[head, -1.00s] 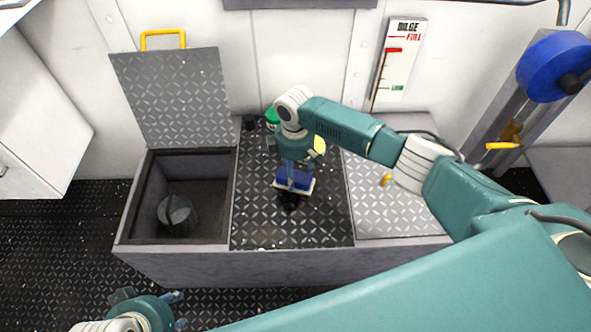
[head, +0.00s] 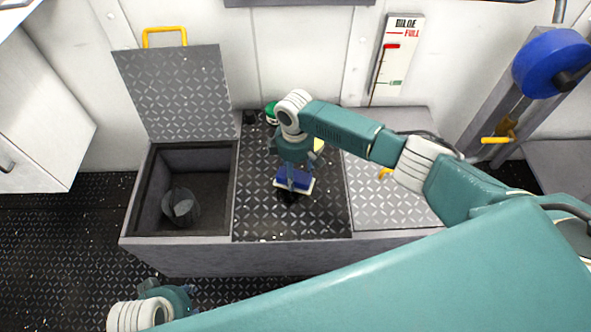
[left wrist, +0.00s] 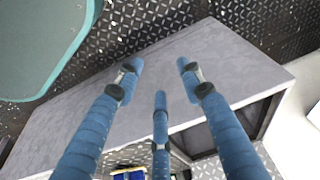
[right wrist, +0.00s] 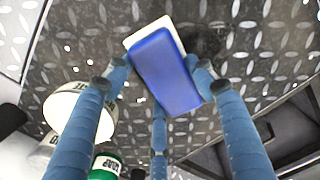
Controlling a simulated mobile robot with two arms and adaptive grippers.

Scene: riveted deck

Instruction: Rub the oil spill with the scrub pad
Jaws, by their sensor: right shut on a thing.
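The scrub pad (head: 293,181), blue on top with a white underside, is at the dark middle panel of the bench. My right gripper (head: 292,172) is shut on the pad from above; the right wrist view shows the blue pad (right wrist: 165,72) between its fingers. The oil spill (head: 289,197) is a small black patch partly hidden under the pad. It also shows in the right wrist view (right wrist: 207,38) beside the pad's white edge. Whether the pad touches the deck is hard to tell. My left gripper (head: 190,296) is open and empty in front of the bench, its fingers apart (left wrist: 160,75).
An open bin (head: 133,205) with a grey bucket (head: 181,207) inside is left of the panel, its lid (head: 175,92) raised. The front of the panel is clear.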

